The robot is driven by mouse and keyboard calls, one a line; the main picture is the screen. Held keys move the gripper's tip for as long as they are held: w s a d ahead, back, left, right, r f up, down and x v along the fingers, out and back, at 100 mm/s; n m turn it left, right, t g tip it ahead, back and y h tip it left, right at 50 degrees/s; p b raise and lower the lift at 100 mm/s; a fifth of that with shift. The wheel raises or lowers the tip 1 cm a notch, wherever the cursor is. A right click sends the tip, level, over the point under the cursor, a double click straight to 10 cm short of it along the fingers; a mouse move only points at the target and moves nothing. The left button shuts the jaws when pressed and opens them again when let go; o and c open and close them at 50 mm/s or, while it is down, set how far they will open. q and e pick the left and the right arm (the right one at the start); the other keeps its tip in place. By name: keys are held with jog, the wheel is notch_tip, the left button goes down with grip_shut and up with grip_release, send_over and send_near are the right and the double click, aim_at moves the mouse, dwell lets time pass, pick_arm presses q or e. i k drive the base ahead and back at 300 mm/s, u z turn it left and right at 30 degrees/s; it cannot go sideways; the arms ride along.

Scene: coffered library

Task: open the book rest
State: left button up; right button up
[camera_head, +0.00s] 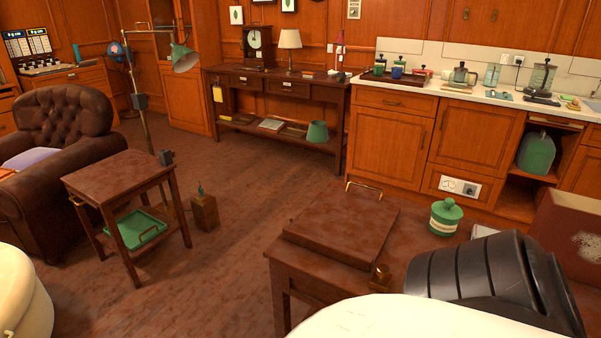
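The book rest appears to be the dark wooden slab (340,225) lying flat and closed on a brown wooden table (290,262) at the lower middle. A thin brass handle (363,186) stands at its far edge. A small brass and wood piece (380,276) is at its near right corner. Neither gripper shows. White and black parts of my own body fill the bottom edge and lower right, hiding the table's near side.
A green lidded jar (445,216) stands right of the slab, and a dark red box (573,235) is farther right. A small side table (120,178) with a green tray (137,229) and a leather armchair (62,130) are left. Floor between the tables is mostly clear.

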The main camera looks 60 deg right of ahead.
aim_at(352, 229)
jog(key=u, duration=0.05)
jog(key=i, duration=0.75)
jog(key=z, duration=2.2)
